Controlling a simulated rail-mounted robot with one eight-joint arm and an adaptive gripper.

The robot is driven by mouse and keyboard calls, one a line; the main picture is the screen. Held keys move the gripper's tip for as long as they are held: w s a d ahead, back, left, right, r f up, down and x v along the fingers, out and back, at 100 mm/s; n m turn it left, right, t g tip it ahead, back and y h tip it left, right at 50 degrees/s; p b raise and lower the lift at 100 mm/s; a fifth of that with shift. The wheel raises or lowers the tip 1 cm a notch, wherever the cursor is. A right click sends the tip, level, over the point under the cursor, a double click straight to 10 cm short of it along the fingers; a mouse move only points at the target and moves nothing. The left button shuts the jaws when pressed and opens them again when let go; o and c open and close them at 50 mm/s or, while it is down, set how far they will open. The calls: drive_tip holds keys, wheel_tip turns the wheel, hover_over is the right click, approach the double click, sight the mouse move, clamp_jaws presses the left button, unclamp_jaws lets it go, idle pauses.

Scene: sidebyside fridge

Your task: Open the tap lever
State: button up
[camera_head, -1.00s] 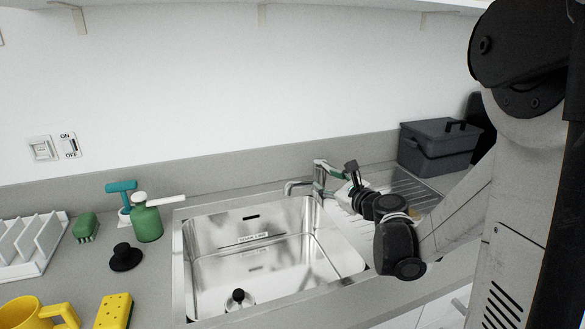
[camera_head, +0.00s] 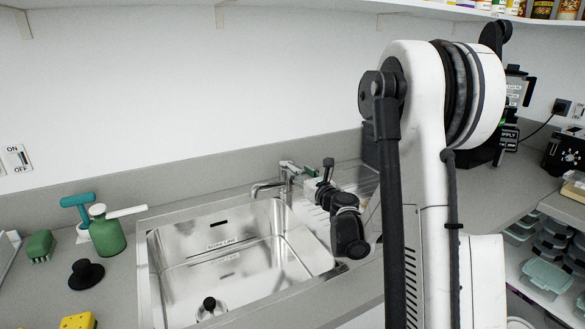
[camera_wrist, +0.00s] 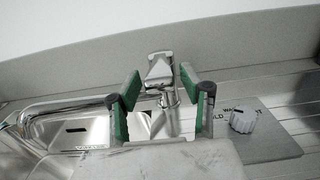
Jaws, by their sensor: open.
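The chrome tap (camera_head: 286,182) stands at the back right corner of the sink, its spout pointing left over the basin. In the wrist view the tap lever (camera_wrist: 159,68) is a grey top piece on the upright tap body. My gripper (camera_head: 316,172) is just right of the tap in the head view. In the wrist view my gripper (camera_wrist: 158,90) is open, with green finger pads at left and right. The lever shows in the gap between the fingers, a little beyond the tips. I cannot see any contact. My gripper is empty.
The steel sink (camera_head: 152,270) holds a dark round-topped item (camera_head: 209,304). A grey plate with a knob (camera_wrist: 243,120) lies right of the tap. A green watering can (camera_head: 107,235), green brush (camera_head: 40,246) and black plunger-like item (camera_head: 86,274) stand on the left counter.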

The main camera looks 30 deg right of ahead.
sight(288, 163)
drive_tip(key=shift+w, duration=2.7)
drive_tip(key=shift+c, duration=0.3)
clamp_jaws()
